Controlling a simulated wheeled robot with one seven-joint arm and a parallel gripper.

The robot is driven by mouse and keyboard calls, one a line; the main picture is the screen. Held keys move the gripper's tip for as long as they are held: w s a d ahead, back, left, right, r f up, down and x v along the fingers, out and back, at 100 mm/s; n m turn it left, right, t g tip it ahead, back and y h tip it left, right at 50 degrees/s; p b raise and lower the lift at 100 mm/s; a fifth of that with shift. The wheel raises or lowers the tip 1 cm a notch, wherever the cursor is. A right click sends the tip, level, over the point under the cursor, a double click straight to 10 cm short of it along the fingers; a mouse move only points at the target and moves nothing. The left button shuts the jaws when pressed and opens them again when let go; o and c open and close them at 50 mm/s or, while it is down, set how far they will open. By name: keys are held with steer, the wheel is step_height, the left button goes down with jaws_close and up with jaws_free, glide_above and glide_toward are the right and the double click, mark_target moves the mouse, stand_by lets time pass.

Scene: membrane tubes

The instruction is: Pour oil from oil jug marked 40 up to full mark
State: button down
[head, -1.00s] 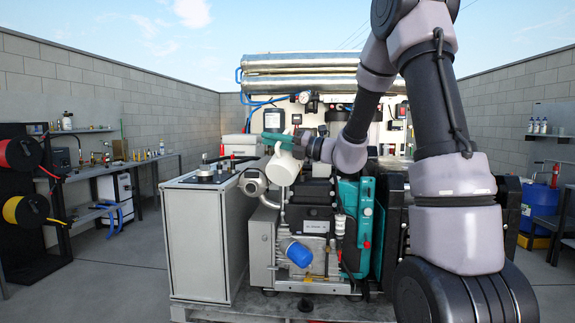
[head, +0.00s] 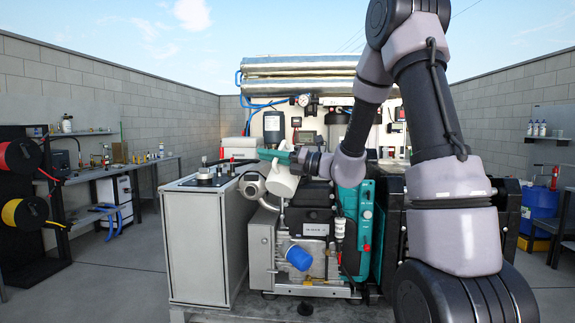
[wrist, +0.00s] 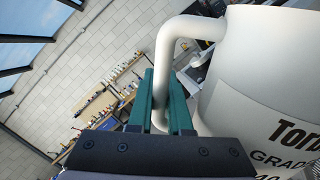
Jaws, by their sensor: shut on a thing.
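The white oil jug (head: 283,183) hangs over the pump unit (head: 318,222) in the head view, leaning to one side. In the wrist view the jug (wrist: 268,95) fills the right side, with partly cut-off lettering that includes "GRADE" and what looks like "40". My gripper (head: 272,155) has green fingers. In the wrist view my gripper (wrist: 160,95) is shut on the jug's white handle (wrist: 165,65). No oil stream shows. The jug's mouth, the opening below it and the full mark cannot be made out.
A grey cabinet (head: 193,240) stands left of the pump unit. A teal housing (head: 352,215) and a blue filter (head: 299,258) are close below and right of the jug. Silver tubes (head: 300,78) lie across the back. A bench (head: 125,168) lines the left wall.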

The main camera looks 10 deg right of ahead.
mark_target(276, 174)
steer(key=shift+f+n+g, duration=0.4)
steer(key=shift+f+n, duration=1.3)
steer(key=shift+f, duration=0.85)
step_height(276, 174, down, 7)
steer(key=n, duration=0.4)
steer(key=shift+a+r+g+h, duration=0.15)
steer(key=shift+r+g+h, duration=0.05)
steer(key=shift+g+h, duration=0.1)
steer(key=shift+s, duration=0.1)
steer(key=f, duration=0.1)
steer(key=f+n, duration=0.1)
steer(key=w+f+n, duration=0.1)
steer(key=shift+d, duration=0.4)
steer(key=shift+r+h, duration=0.1)
steer(key=shift+h, duration=0.2)
